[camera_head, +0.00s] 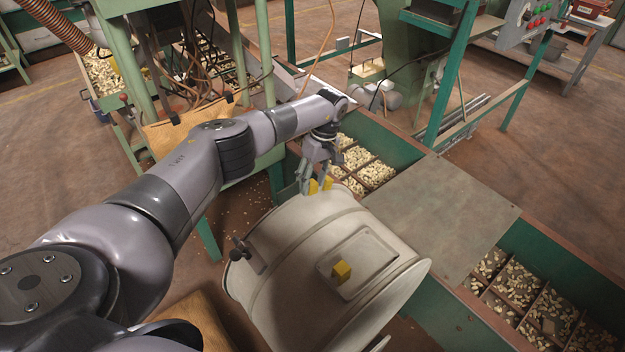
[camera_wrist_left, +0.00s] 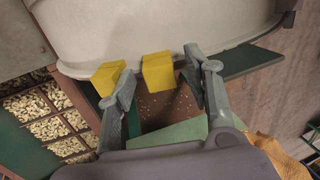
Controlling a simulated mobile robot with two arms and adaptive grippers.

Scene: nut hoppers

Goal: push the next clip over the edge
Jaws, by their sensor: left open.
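A yellow clip (camera_head: 341,271) sits on the panel of the pale drum (camera_head: 300,262) in the head view. Two more yellow clips are at the drum's far rim, by my left gripper (camera_head: 316,186). In the left wrist view one clip (camera_wrist_left: 158,72) is between the fingers of my left gripper (camera_wrist_left: 162,88), nearer the right finger. The other clip (camera_wrist_left: 108,78) is close against the outer side of the left finger; I cannot tell whether they touch. My left gripper is open. My right gripper is in neither view.
A green trough with nut-filled compartments (camera_head: 365,165) runs beyond the drum, partly covered by a flat grey board (camera_head: 440,215). More compartments (camera_head: 530,300) lie at the lower right. Green machine frames stand behind. The brown floor (camera_head: 560,150) is open at the right.

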